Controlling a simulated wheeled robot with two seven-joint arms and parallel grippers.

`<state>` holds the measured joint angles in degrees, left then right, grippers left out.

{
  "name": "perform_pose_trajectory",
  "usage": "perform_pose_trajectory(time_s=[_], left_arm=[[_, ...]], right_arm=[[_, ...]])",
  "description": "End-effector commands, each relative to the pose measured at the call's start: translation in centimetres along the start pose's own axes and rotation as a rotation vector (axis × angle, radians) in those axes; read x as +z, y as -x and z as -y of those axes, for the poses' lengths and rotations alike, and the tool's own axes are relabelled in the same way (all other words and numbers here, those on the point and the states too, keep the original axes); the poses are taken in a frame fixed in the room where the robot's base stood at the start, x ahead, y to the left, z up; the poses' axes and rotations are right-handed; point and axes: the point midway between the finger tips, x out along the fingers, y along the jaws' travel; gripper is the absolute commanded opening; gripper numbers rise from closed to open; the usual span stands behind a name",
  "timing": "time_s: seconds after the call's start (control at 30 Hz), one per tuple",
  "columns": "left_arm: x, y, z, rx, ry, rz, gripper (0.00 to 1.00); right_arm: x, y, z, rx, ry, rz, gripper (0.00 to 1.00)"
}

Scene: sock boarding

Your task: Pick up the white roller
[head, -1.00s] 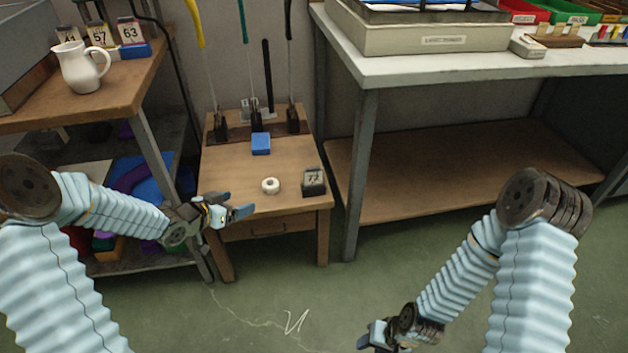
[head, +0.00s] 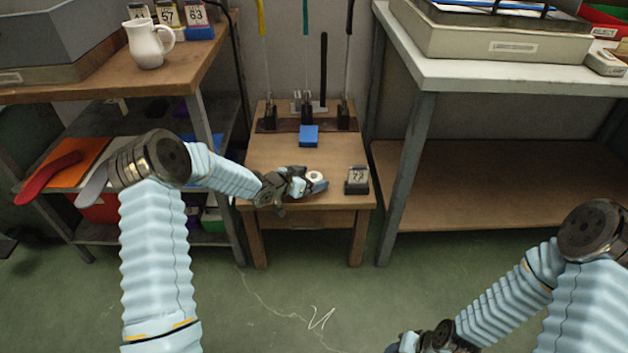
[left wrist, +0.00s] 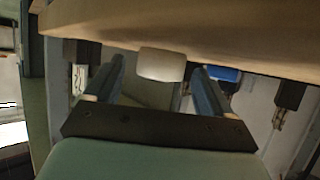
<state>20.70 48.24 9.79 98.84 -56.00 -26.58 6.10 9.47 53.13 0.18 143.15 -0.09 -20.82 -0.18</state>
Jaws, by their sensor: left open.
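The white roller (head: 315,176) is a small white ring-like piece on the small wooden table (head: 270,155), near its front edge. My left gripper (head: 318,186) is open at the table's front edge, just in front of the roller, and partly overlaps it in the head view. In the left wrist view the roller (left wrist: 162,64) shows beyond and between the two open fingers (left wrist: 160,85). I cannot tell whether the fingers touch it. My right gripper (head: 405,346) is low at the bottom edge of the head view, away from the table, and its fingers are mostly cut off.
A blue block (head: 309,136) and a dark block marked 72 (head: 357,180) stand on the small table. Upright tools in black holders line its back. A shelf unit with a white jug (head: 149,46) is at left, a white-topped bench (head: 450,70) at right.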

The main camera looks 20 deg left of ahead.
Motion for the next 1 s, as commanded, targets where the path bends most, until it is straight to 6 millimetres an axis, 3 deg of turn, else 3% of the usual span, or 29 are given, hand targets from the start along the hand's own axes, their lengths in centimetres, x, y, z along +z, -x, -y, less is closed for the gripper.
perform_pose_trajectory(time_s=[0.23, 0.63, 1.0], left_arm=[[0.04, -0.25, 0.01, 0.0, 0.001, 0.001, 0.83], [0.03, -0.22, 0.0, 0.0, 0.001, 0.001, 0.22], [-0.73, 0.11, 0.04, -0.001, 0.0, -0.002, 0.21]], right_arm=[[0.0, 0.0, 0.0, 0.0, 0.0, 0.0, 0.43], [0.0, 0.0, 0.0, 0.0, 0.0, 0.0, 0.43], [0.01, 0.11, 0.06, 0.0, 0.0, 0.0, 0.43]])
